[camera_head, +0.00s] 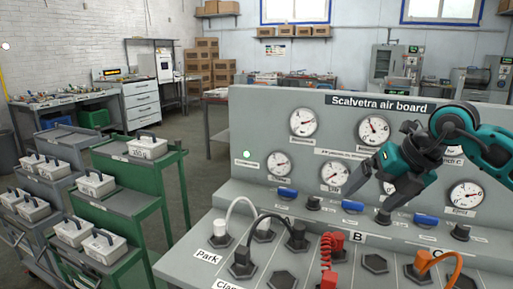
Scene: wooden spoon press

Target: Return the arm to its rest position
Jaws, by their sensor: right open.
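My right arm comes in from the right edge, teal and dark grey, in front of the grey Scalvetra air board (265,130). Its right gripper (379,186) hangs in front of the gauges and points down to the left. It is open, with nothing seen between its fingers. The arm and gripper hide parts of the gauges and labels behind them. My left gripper is not in view.
The board's lower panel (220,259) holds hex sockets, black, red and orange plugs with cables, and a white cable. Blue valve handles (352,207) line the ledge. A green stepped rack (118,196) with grey boxes stands left. The floor between is clear.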

